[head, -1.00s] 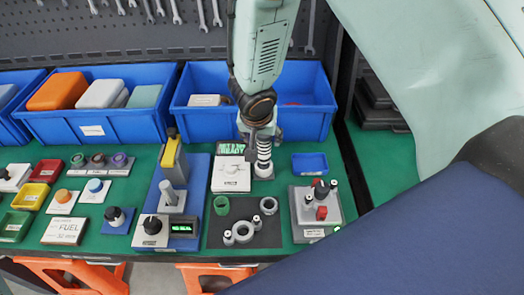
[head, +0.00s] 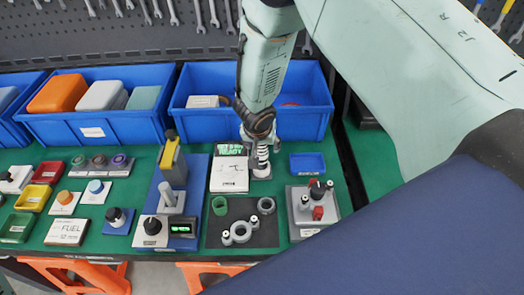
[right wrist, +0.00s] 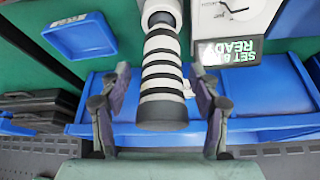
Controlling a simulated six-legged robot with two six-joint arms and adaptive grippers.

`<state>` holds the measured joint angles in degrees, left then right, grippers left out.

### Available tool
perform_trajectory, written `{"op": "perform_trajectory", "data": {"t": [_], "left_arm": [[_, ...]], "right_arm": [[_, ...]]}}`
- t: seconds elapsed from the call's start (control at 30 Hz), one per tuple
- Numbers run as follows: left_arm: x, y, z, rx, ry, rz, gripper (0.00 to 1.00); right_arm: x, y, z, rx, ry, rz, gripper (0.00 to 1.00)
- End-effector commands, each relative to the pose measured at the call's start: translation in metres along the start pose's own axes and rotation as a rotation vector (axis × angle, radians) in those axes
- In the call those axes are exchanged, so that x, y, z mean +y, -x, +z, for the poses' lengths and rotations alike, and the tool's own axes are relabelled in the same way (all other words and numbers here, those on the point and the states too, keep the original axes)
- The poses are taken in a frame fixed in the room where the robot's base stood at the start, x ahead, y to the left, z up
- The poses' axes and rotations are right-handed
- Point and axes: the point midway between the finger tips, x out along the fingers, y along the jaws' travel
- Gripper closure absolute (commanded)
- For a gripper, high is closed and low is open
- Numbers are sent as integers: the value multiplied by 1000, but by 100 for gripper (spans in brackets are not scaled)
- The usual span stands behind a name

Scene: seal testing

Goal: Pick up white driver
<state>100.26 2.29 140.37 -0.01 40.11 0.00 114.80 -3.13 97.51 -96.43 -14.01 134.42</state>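The white driver (head: 262,158) stands upright at the back of the green bench, with black bands around its white handle. In the right wrist view the banded handle (right wrist: 163,85) lies between the two fingers of my right gripper (right wrist: 160,78). The fingers are apart, with a visible gap on the left side; the right finger is close to the handle. In the head view my right gripper (head: 260,138) is at the driver's top, partly hidden by its own wrist. My left gripper is not in view.
A white box (head: 229,175) with a display (head: 230,149) stands just left of the driver. A small blue tray (head: 309,163) is to its right and a large blue bin (head: 300,122) behind. A grey fixture (head: 300,228) and a dark mat (head: 262,238) with rings are in front.

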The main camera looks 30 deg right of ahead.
Motion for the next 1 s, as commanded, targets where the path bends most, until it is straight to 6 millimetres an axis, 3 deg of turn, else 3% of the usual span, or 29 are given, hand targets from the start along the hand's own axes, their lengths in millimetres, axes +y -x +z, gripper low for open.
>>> {"op": "perform_trajectory", "data": {"t": [0.7, 1.0], "left_arm": [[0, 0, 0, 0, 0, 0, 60], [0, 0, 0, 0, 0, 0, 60]], "right_arm": [[0, 0, 0, 1, 0, 1, 100], [-1, 4, -4, 5, -1, -1, 100]]}}
